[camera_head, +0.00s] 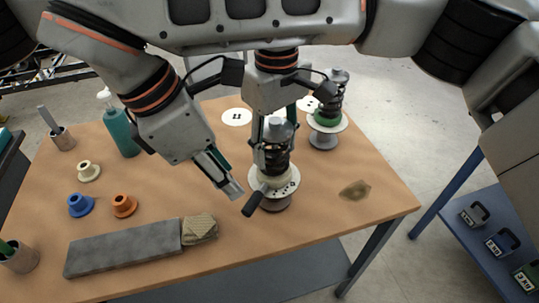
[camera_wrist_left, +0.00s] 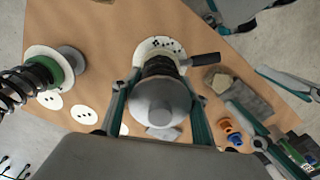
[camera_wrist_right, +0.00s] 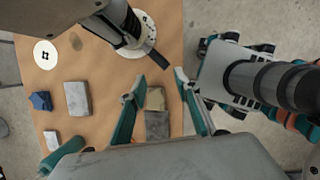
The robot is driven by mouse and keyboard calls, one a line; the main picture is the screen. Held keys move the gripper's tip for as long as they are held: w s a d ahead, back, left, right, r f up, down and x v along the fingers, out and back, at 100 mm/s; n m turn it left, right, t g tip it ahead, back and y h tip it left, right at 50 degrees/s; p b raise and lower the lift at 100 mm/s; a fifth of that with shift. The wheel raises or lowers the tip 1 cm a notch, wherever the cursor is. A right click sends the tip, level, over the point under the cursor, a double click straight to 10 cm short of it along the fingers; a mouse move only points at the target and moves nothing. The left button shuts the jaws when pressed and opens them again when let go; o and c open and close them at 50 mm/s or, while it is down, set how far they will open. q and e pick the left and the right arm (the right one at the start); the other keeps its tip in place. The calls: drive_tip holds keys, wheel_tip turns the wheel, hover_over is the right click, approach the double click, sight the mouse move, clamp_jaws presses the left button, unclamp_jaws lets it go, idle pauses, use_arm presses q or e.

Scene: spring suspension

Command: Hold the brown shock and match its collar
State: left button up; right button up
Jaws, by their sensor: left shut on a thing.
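My left gripper (camera_head: 274,145) is shut on the upper part of a shock (camera_head: 272,160) with a dark spring, upright on the table. Its white dotted plate (camera_head: 288,186) and black lever (camera_head: 255,204) show below the spring. In the left wrist view the shock's grey top (camera_wrist_left: 160,100) sits between the fingers. My right gripper (camera_head: 228,178) is open and empty, left of the shock; its spread fingers also show in the right wrist view (camera_wrist_right: 160,95). Three loose collars lie at the left: cream (camera_head: 88,172), blue (camera_head: 80,205) and orange (camera_head: 124,206).
Another shock (camera_head: 325,115) with a green collar stands behind right. White dotted discs (camera_head: 237,117) lie at the back. A grey strip (camera_head: 122,249) and tan sponge (camera_head: 199,229) lie in front. A teal bottle (camera_head: 121,132) stands left. A brown patch (camera_head: 355,190) marks the otherwise clear right side.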

drive_tip(key=s+a+r+n+g+y, duration=0.55)
drive_tip(key=s+n+y, duration=0.35)
drive_tip(key=n+y, duration=0.2)
drive_tip(key=d+f+n+y, duration=0.1)
drive_tip(key=d+n+y, duration=0.2)
drive_tip(key=d+n, duration=1.05)
drive_tip(key=m+t+y, duration=0.5)
drive_tip(key=m, duration=0.9)
approach(253, 204)
drive_tip(key=x, duration=0.7)
drive_tip(key=f+x, duration=0.1)
drive_tip(key=x, duration=0.2)
drive_tip(key=shift+w+a, duration=0.1)
drive_tip(key=shift+w, duration=0.25)
